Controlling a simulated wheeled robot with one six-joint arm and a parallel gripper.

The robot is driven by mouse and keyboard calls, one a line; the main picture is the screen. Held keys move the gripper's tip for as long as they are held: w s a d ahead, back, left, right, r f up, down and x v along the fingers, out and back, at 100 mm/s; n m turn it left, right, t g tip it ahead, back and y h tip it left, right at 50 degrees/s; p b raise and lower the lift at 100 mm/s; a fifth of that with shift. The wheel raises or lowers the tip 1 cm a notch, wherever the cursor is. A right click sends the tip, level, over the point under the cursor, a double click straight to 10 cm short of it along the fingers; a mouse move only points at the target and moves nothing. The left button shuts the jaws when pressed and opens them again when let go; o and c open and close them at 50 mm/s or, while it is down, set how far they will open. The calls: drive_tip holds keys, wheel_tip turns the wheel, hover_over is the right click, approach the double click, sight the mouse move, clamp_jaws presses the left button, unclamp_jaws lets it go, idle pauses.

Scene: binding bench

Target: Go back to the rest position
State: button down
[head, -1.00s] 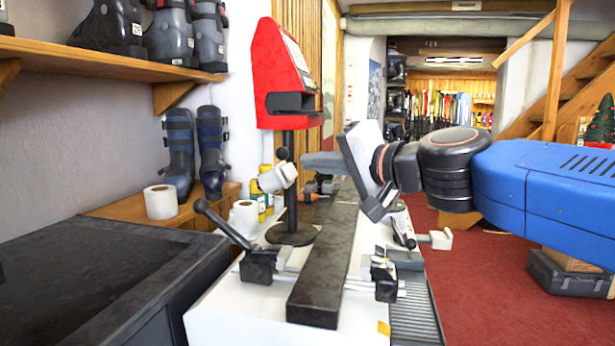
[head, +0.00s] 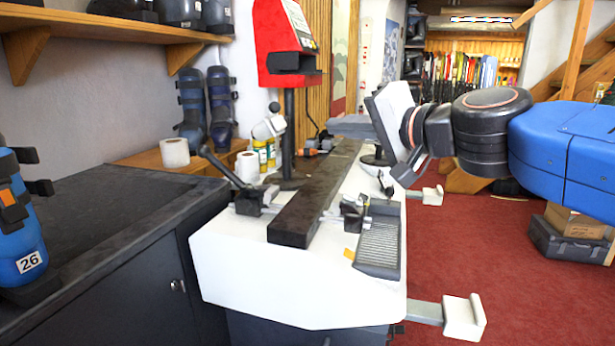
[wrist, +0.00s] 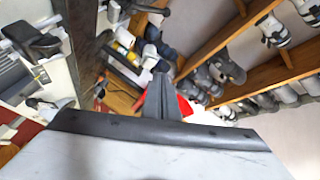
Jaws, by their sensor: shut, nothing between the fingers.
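My gripper (head: 338,126) is in the air above the white binding bench (head: 290,282), on the right side of the red device. Its grey fingers point left in the head view, with the white palm plate behind them. In the wrist view the fingers (wrist: 162,98) are pressed together with nothing between them. A dark bar (head: 305,212) runs along the top of the bench, below the gripper. The red device (head: 272,45) stands on a dark post behind the bar and shows partly behind the fingers in the wrist view (wrist: 186,106).
A blue boot (head: 22,245) marked 26 stands on the dark counter (head: 95,225) at left. A wall shelf (head: 100,30) holds boots. Paper rolls (head: 174,152) stand behind the bench. A grey case (head: 565,245) lies on the right. Red carpet (head: 530,290) is open at front right.

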drive_tip(key=s+d+f+n+g+h, duration=0.1)
drive_tip(key=s+d+f, duration=0.5)
drive_tip(key=f, duration=0.6)
drive_tip(key=s+d+f+n+g+h, duration=0.2)
drive_tip(key=s+d+f+g+h, duration=0.2)
drive_tip(key=d+f, duration=0.5)
drive_tip(key=s+d+f+n+g+h, duration=0.1)
drive_tip(key=s+d+f+g+h, duration=0.2)
drive_tip(key=f, duration=1.2)
drive_tip(key=s+d+h, duration=0.2)
drive_tip(key=s+d, duration=0.3)
drive_tip(key=s, duration=0.1)
drive_tip(key=shift+f, duration=0.3)
